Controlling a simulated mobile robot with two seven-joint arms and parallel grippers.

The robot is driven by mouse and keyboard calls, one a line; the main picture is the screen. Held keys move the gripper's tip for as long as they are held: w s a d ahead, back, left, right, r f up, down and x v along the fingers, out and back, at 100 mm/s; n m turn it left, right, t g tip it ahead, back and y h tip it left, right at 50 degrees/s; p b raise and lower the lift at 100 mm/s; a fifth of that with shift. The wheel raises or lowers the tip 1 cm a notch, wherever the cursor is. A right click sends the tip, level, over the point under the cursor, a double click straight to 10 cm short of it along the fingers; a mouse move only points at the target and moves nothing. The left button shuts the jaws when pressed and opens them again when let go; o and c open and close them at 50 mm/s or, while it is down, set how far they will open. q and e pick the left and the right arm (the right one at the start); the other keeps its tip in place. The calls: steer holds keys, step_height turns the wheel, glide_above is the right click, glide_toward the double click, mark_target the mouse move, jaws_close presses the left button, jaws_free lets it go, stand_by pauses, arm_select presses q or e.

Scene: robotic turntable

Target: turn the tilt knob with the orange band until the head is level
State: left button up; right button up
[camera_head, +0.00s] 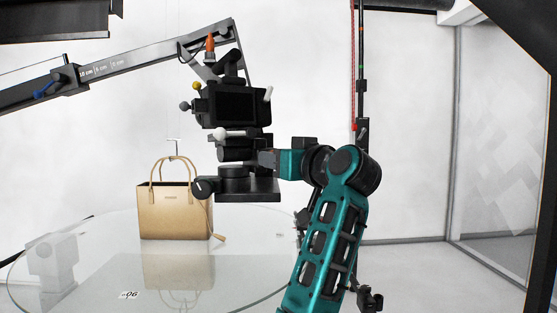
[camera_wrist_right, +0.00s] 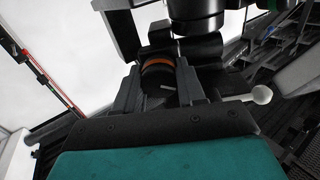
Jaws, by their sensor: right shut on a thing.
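The camera head (camera_head: 236,104), black with a dark screen, hangs from a grey boom over a glass turntable. Its tilt cannot be judged exactly. The tilt knob (camera_wrist_right: 157,66), dark with an orange band, shows in the right wrist view between the two fingers of my right gripper (camera_wrist_right: 160,85). The fingers are shut on the knob. In the head view my right gripper (camera_head: 264,158) reaches the lower right side of the head and covers the knob there. My left gripper is not in view.
A tan handbag (camera_head: 173,211) stands on the glass turntable (camera_head: 105,262), left of the head. The grey boom (camera_head: 130,70) crosses the upper left. A white-tipped lever (camera_wrist_right: 261,95) lies close to the right of my fingers. A thin dark pole (camera_head: 361,70) stands behind my arm.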

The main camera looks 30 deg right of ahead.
steer(key=c, duration=0.4)
steer(key=shift+m, duration=0.4)
steer(key=m, duration=1)
steer(key=shift+f+m, duration=0.1)
steer(key=shift+m, duration=2.1)
steer(key=o, duration=1.1)
